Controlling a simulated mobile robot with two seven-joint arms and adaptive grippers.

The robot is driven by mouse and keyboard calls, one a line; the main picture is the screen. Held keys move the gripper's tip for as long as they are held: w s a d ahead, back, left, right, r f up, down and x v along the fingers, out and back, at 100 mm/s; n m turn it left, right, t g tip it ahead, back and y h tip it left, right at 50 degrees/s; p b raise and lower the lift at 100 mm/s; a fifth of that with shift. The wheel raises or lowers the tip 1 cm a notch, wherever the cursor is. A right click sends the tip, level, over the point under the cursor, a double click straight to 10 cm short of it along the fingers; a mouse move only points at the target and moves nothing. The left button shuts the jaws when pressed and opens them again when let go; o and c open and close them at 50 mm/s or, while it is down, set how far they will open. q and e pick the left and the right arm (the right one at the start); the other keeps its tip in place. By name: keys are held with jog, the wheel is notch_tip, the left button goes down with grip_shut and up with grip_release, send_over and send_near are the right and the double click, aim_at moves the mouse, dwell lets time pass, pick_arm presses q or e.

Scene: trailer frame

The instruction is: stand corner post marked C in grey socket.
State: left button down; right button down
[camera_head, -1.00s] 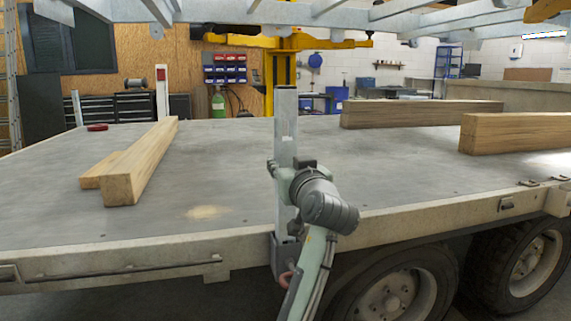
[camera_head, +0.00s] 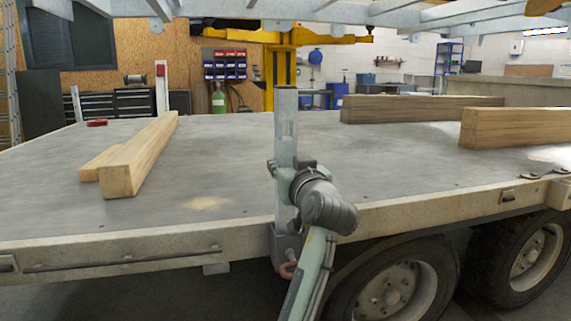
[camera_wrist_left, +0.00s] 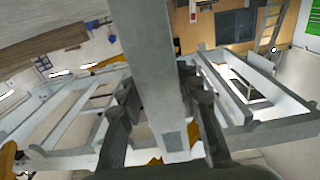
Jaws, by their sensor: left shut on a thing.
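The corner post (camera_head: 287,128) is a grey metal post standing upright at the near edge of the trailer deck. Its C mark cannot be made out. My left gripper (camera_head: 284,176) is shut around the post about midway up; in the left wrist view, its fingers (camera_wrist_left: 162,108) lie on both sides of the post (camera_wrist_left: 150,60). The grey socket (camera_head: 285,243) is on the trailer's side edge, directly below the post. The post's lower end meets the socket mouth and appears to be in it; the depth is hidden. My right gripper is not in view.
The trailer deck (camera_head: 225,165) is mostly clear around the post. A timber beam (camera_head: 140,158) lies at left, and two more timbers (camera_head: 420,108) lie at right. A red ring-like part (camera_head: 288,270) hangs by the socket. Wheels (camera_head: 395,285) are below right.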

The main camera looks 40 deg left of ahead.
aim_at(288, 117)
pick_arm(q)
jog(key=shift+r, duration=0.1)
jog(key=c, duration=1.2)
grip_release()
jog(key=shift+o, duration=1)
notch_tip(288, 117, up, 10)
